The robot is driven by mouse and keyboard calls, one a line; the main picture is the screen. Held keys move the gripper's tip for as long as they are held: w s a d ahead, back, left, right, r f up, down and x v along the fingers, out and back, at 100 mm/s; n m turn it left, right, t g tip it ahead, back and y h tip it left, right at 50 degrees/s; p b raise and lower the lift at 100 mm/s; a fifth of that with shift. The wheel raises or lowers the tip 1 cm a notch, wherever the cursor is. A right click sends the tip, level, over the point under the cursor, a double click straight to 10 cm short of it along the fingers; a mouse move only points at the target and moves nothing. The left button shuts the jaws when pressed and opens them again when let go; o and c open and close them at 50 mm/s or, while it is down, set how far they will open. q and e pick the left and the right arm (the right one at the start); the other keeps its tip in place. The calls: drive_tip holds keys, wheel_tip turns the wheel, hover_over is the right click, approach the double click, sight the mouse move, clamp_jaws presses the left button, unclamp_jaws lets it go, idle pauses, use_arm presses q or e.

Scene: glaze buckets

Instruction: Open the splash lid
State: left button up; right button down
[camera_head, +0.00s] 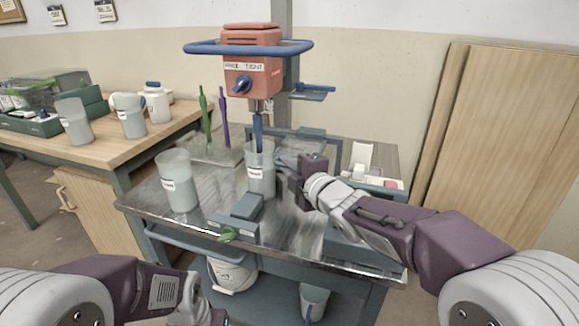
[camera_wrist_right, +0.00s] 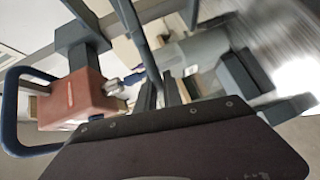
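A translucent grey panel, which looks like the splash lid (camera_head: 298,147), lies right of the bucket (camera_head: 261,178) under the red mixer (camera_head: 252,62). A blue-grey bar frame runs behind it. My right gripper (camera_head: 290,172) is close beside the bucket, in front of the panel and partly hiding it. In the right wrist view, my fingers (camera_wrist_right: 160,94) show close together near the end of a dark bar (camera_wrist_right: 134,35). I cannot tell whether they hold it. My left gripper (camera_head: 205,315) is low at the bottom edge, and its fingers are unclear.
A second bucket (camera_head: 178,182) stands left on the metal-topped cart (camera_head: 145,203). A grey clamp block with a green knob (camera_head: 229,234) sits at the front. Green and purple tools stand behind. A wooden table (camera_head: 100,150) with jugs is at left, and boards lean at right.

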drive_tip(key=c, duration=1.5)
unclamp_jaws()
drive_tip(key=shift+s+d, duration=0.1)
drive_tip(key=p+v, duration=0.2)
drive_tip(key=v, duration=0.7)
